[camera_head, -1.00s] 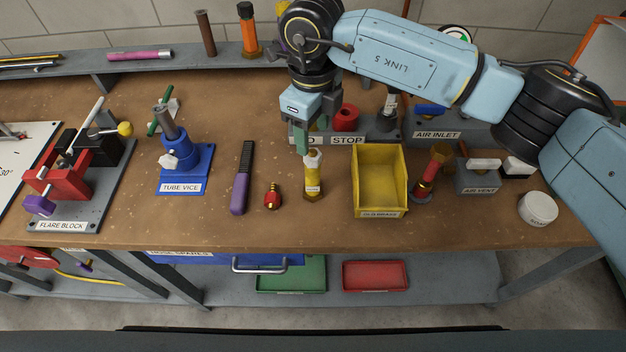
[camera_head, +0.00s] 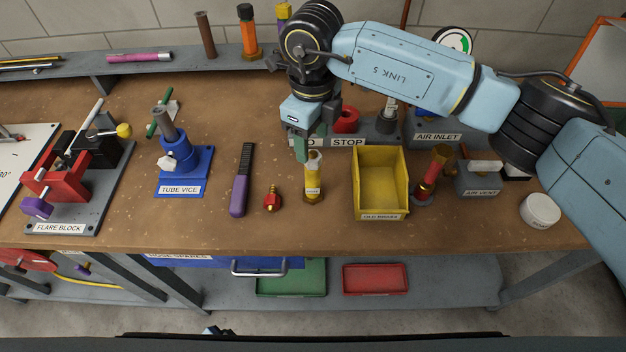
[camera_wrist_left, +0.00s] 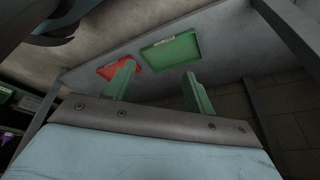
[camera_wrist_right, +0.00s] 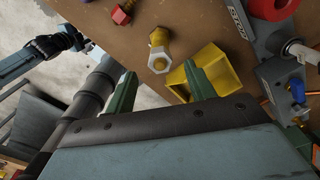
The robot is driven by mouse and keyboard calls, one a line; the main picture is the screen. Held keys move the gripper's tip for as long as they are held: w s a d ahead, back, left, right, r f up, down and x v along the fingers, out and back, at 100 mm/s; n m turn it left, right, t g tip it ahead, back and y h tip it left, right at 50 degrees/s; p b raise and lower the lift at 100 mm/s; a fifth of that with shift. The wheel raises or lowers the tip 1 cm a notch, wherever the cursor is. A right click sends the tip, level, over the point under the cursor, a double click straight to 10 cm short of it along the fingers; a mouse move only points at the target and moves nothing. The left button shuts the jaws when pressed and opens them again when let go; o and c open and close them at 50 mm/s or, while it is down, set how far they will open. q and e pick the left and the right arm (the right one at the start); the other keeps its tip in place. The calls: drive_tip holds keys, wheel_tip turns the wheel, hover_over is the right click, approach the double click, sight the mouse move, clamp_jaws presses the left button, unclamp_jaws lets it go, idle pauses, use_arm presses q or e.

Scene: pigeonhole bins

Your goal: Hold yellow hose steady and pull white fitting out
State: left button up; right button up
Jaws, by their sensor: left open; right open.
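A short yellow hose (camera_head: 313,181) stands upright on the bench with a white fitting (camera_head: 314,157) on its top end and a brass part at its foot. The right wrist view also shows the yellow hose (camera_wrist_right: 161,51) and the white fitting (camera_wrist_right: 159,38), ahead of the fingers. My right gripper (camera_head: 302,150) is just behind and left of the fitting, pointing down; its green fingers are apart and empty in the right wrist view (camera_wrist_right: 158,88). My left gripper (camera_wrist_left: 160,88) is open and empty, facing the lower shelf in its wrist view.
A yellow bin (camera_head: 381,209) stands right of the hose. A small red fitting (camera_head: 272,199) and a purple-handled tool (camera_head: 240,190) lie left of it. The blue tube vice (camera_head: 186,175) is farther left. The bench front before the hose is clear.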

use_arm(q)
drive_tip(key=w+d+r+m+h, duration=0.3)
drive_tip(key=w+d+r+m, duration=0.2)
drive_tip(key=d+r, duration=0.4)
drive_tip(key=s+d+r+m+g+h, duration=0.2)
drive_tip(key=s+d+r+m+h, duration=0.2)
drive_tip(key=d+r+m, duration=0.7)
drive_tip(key=n+t+h, duration=0.1)
drive_tip(key=n+t, duration=0.4)
drive_tip(key=n, duration=0.7)
approach(307, 189)
drive_tip(key=shift+s+d+f, duration=0.1)
drive_tip(key=shift+d+f, duration=0.2)
drive_tip(key=shift+f, duration=0.1)
drive_tip(key=shift+w+n, duration=0.2)
drive_tip(key=shift+n, duration=0.1)
drive_tip(key=shift+w+d+f+t, duration=0.1)
drive_tip(key=shift+w+d+t, duration=0.1)
drive_tip(key=shift+t, duration=0.1)
drive_tip(key=x, duration=0.9)
drive_tip(key=shift+d+f, duration=0.1)
